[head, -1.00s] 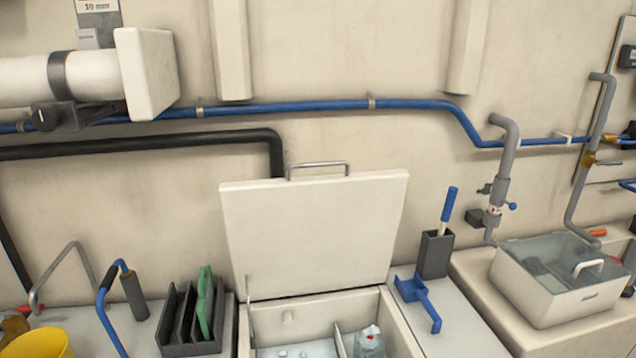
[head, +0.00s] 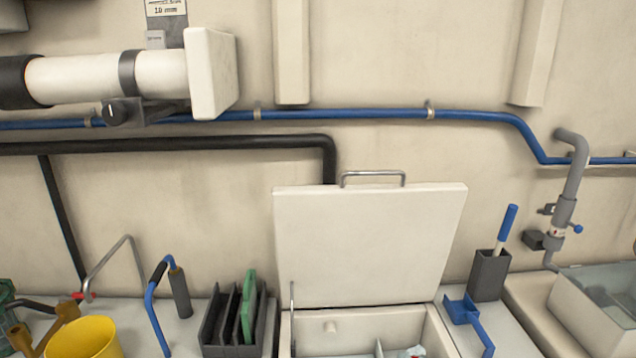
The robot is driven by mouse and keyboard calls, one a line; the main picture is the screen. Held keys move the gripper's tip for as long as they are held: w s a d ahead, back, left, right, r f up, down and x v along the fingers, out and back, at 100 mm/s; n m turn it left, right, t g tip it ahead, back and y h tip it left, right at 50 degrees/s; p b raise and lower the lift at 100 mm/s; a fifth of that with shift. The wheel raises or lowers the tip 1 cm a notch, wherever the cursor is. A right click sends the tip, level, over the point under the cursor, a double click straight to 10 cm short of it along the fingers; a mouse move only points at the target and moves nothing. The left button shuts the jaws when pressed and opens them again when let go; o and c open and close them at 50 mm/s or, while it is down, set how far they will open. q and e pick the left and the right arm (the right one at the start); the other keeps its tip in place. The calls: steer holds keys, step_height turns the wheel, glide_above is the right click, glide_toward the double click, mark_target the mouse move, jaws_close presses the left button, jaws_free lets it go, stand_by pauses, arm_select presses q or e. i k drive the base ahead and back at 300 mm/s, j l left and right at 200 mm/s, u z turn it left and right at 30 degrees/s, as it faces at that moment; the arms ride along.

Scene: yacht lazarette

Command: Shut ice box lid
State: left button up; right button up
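The white ice box lid (head: 370,245) stands open, nearly upright, hinged at the back of the box. A metal bar handle (head: 373,174) sits on its top edge. The ice box (head: 430,333) below it is open, and its front is cut off by the bottom of the head view. A thin metal stay (head: 292,312) stands at the left of the opening. A divider and a pale item show inside. Neither of my grippers is in view.
Left of the box are a dark rack (head: 216,330) with a green board, a blue-handled tool (head: 152,305) and a yellow bucket (head: 85,340). Right are a dark holder (head: 490,275), a blue bracket (head: 468,318) and a clear-lidded bin (head: 590,305). Pipes cross the wall behind.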

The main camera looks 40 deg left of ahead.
mark_target(341, 244)
steer(key=u, duration=1.2)
